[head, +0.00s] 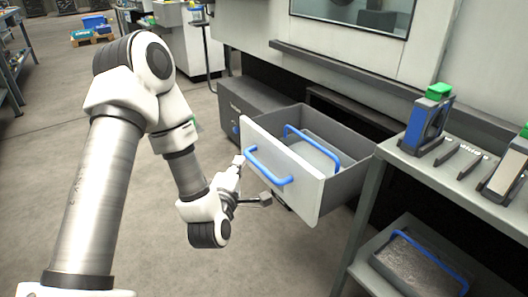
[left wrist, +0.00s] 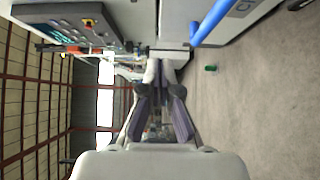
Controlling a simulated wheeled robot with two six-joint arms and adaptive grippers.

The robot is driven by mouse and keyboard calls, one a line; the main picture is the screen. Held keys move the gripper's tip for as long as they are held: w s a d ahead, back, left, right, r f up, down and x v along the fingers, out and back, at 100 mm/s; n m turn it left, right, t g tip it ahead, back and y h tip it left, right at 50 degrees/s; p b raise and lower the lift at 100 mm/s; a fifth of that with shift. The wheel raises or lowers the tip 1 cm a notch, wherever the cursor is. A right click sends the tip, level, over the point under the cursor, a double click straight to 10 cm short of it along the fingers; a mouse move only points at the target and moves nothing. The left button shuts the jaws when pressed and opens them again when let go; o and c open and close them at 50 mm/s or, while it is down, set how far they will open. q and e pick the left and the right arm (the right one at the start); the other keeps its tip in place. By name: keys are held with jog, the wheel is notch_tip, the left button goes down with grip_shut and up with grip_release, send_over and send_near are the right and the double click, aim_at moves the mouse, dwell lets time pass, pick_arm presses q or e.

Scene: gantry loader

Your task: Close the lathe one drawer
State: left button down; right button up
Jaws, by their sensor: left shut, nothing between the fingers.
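The drawer, with a white front (head: 282,168) and grey sides, stands pulled out from the dark cabinet under the machine. Its blue bar handle (head: 268,172) is on the front face. My left gripper (head: 240,162) is shut and empty, close to the handle's left end in the head view; I cannot tell whether it touches. In the left wrist view the fingers (left wrist: 160,75) point up the picture, and a blue bar (left wrist: 210,20) shows to their upper right. My right gripper is not in view.
A grey block with a blue handle (head: 318,148) lies inside the drawer. A grey bench (head: 440,185) with tools and a green-topped device (head: 430,118) stands at the right. Another blue-handled block (head: 420,262) is on its lower shelf. Open floor lies before the drawer.

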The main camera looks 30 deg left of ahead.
pick_arm(q)
jog(key=b, duration=0.1)
send_near(262, 135)
jog(key=w+a, duration=0.2)
jog(key=a, duration=0.2)
jog(key=w, duration=0.1)
jog(key=w+d+b, duration=0.1)
jog(key=w, duration=0.1)
jog(key=shift+w, duration=0.4)
jog(key=shift+w+d, duration=0.1)
jog(key=shift+d, duration=0.05)
